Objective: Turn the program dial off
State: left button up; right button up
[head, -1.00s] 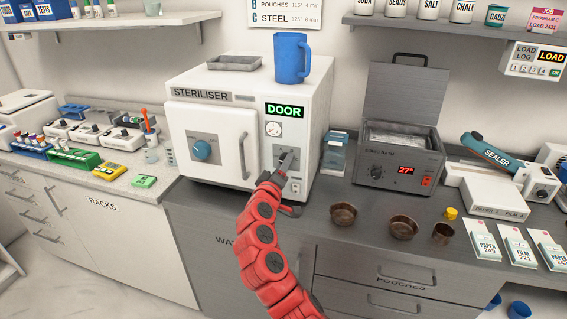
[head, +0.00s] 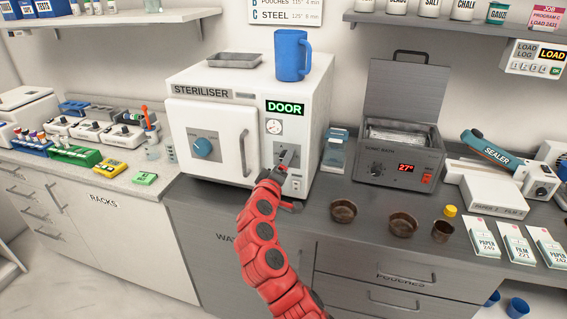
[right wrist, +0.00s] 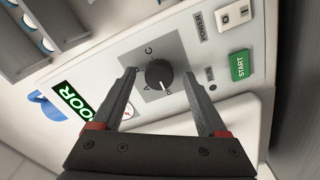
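The white steriliser (head: 208,92) stands on the grey counter, its door closed and its display (head: 285,107) reading DOOR. The program dial (right wrist: 159,73) is a small black round knob with a white pointer line, on a grey plate lettered A and C in the right wrist view. The pointer aims toward the lower edge of that view; its setting is unclear. My right gripper (right wrist: 160,76) is open, its two fingers on either side of the dial with gaps showing. My left gripper is out of view.
A green START button (right wrist: 240,65) and a white POWER switch (right wrist: 235,14) sit near the dial. A blue mug (head: 291,55) and a grey tray (head: 233,60) rest on the steriliser.

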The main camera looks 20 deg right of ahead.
jog(key=b+v, duration=0.3)
jog(key=v, duration=1.4)
jog(key=shift+s+b, duration=0.2)
jog(key=shift+b, duration=0.1)
jog(key=shift+a, duration=0.15)
